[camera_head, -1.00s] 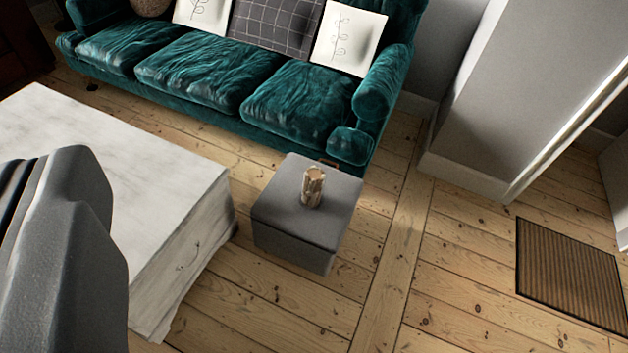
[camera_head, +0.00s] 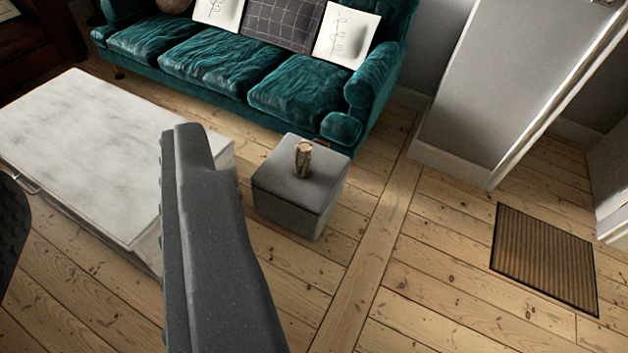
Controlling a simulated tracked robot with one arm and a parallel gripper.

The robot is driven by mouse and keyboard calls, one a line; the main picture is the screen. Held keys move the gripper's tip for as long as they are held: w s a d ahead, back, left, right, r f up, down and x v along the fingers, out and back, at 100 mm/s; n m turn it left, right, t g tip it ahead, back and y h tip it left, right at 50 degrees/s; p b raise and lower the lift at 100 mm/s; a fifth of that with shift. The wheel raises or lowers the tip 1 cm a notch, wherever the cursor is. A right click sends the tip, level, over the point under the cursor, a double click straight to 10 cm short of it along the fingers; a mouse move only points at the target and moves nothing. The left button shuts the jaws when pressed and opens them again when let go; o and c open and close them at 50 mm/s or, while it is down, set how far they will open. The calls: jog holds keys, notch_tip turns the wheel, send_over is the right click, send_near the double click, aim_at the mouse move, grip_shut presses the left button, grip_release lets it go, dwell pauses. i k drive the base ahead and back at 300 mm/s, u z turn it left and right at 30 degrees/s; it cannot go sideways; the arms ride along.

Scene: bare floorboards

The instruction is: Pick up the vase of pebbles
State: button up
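A small tan and brown cylindrical vessel (camera_head: 303,158), which may be the vase of pebbles, stands upright on top of a grey cube-shaped stool (camera_head: 285,205). Its contents are too small to make out. My gripper (camera_head: 98,160) shows as one large dark grey finger in the lower middle and a dark ribbed part at the left edge. A wide gap lies between them, with nothing held. The gripper is well apart from the vessel, in the foreground to its left.
A white low table (camera_head: 85,150) stands left of the stool. A teal sofa (camera_head: 225,70) with cushions is behind. A grey wall (camera_head: 490,90) rises at the right. A ribbed mat (camera_head: 545,258) lies on the floorboards. The floor right of the stool is clear.

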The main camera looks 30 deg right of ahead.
aim_at(304, 145)
jog(key=u, duration=0.35)
jog(key=k, duration=0.2)
jog(key=z, duration=1.45)
jog(key=i, duration=2.8)
jog(key=u, duration=0.75)
